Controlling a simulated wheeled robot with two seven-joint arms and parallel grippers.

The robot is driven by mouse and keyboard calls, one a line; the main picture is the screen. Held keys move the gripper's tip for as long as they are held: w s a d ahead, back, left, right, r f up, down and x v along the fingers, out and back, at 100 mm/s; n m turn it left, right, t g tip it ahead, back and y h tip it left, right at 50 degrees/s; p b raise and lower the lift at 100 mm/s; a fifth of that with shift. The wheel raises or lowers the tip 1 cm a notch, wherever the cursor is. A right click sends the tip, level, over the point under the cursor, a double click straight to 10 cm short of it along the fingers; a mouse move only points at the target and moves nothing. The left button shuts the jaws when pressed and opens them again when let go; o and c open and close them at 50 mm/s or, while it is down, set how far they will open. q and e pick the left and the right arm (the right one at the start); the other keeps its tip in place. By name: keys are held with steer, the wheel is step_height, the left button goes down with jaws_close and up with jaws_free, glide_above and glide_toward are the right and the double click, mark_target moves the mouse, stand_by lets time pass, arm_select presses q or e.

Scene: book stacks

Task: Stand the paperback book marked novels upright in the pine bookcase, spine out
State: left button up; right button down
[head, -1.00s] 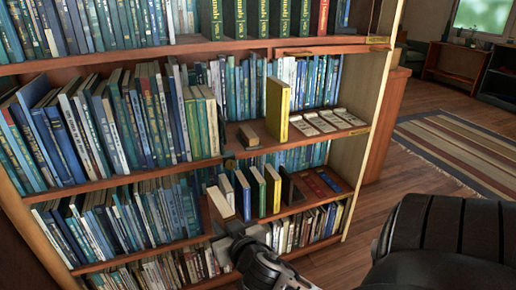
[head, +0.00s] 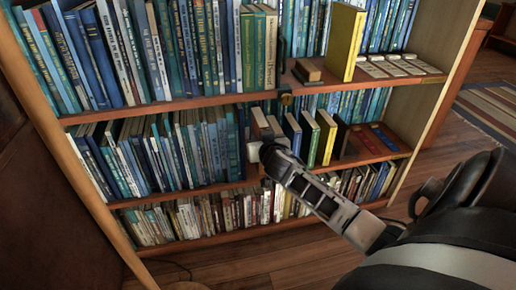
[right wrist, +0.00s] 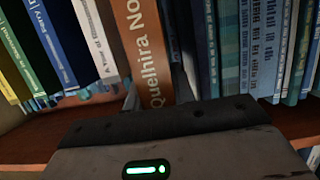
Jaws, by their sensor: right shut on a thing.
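The brown paperback (head: 260,122) stands about upright on the middle shelf of the pine bookcase (head: 190,103), at the left end of a row of small books. In the right wrist view its spine (right wrist: 141,50), lettered "Quelhira No…", faces out towards me. My right gripper (head: 265,150) is shut on the lower part of this book, at the shelf front. Whether the book's base touches the shelf is hidden. My left gripper is out of view.
Small books, including a green one (head: 310,137), stand right of the held book, then a dark block (head: 343,140) and flat red and blue books (head: 368,142). Tall blue books (head: 170,150) fill the left. A yellow book (head: 346,42) stands on the shelf above.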

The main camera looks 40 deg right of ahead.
steer(key=b+x, duration=0.2)
steer(key=x, duration=0.3)
steer(key=shift+w+d, duration=0.2)
steer(key=shift+w, duration=0.15)
steer(key=shift+f, duration=0.25)
steer(key=shift+f+b, duration=0.35)
steer(key=shift+b, duration=0.05)
step_height(320, 180, down, 4)
steer(key=b, duration=0.2)
steer(key=shift+f+b, duration=0.1)
steer(key=shift+b, duration=0.25)
steer(key=shift+w+d, duration=0.1)
steer(key=shift+w, duration=0.05)
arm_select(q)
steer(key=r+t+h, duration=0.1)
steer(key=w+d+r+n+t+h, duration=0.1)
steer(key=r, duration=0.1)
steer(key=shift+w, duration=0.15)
arm_select(e)
steer(key=shift+f, duration=0.1)
